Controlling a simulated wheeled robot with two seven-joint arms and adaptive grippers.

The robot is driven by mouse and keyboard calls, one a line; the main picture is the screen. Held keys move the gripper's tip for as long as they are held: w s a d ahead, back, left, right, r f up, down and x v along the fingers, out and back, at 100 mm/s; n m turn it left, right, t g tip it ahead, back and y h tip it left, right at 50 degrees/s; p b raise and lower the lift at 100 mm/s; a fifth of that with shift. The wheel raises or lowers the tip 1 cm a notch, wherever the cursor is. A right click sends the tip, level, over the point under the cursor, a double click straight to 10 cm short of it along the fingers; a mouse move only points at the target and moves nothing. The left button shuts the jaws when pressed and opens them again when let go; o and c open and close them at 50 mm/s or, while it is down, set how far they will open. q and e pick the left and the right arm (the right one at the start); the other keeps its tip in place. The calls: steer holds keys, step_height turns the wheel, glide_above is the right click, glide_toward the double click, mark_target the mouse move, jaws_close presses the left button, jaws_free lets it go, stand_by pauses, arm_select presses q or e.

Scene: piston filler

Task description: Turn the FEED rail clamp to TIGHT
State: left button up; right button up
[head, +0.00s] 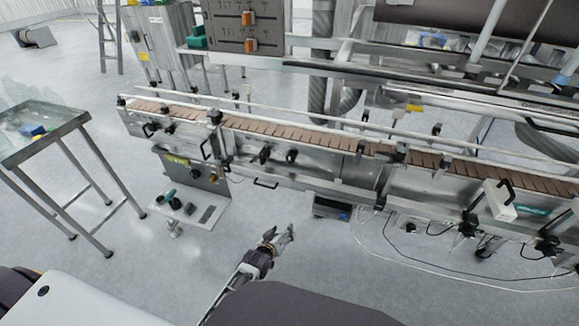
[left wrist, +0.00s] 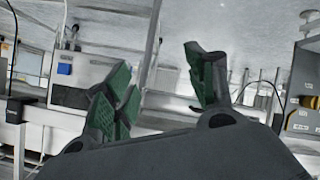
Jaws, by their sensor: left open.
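A conveyor with brown slats (head: 280,131) and guide rails runs across the head view. Several black knobs and handles sit along its near side, among them a knob (head: 265,154) left of centre and another (head: 291,156) beside it. No FEED or TIGHT lettering is readable, so I cannot tell which part is the FEED rail clamp. My left gripper (head: 286,235) is open and empty, in front of the conveyor and apart from it. Its green-padded fingers, spread apart, show in the left wrist view (left wrist: 163,85). My right gripper is not in view.
A metal side table (head: 78,118) with blue and yellow items stands at the left. A low shelf (head: 211,214) with small dark and green parts juts out below the conveyor. A white box with a black handle (head: 497,203) is mounted at right. Cables lie on the floor.

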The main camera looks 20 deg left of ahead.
mark_target(290, 159)
arm_select(q)
steer(key=w+a+r+n+t+b, duration=0.1)
steer(key=w+r+n+t+b, duration=0.1)
steer(key=r+b, duration=0.4)
steer(key=w+a+r+n+t+b, duration=0.2)
steer(key=w+r+t+b, duration=0.2)
steer(key=r, duration=1.1)
steer(key=shift+a+y+b, duration=0.15)
steer(key=shift+y+b, duration=0.25)
steer(key=shift+b, duration=0.65)
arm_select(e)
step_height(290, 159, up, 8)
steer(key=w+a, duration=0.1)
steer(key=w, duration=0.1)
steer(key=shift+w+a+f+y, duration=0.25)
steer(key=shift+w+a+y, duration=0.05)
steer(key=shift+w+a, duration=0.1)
arm_select(q)
steer(key=shift+w+f, duration=0.1)
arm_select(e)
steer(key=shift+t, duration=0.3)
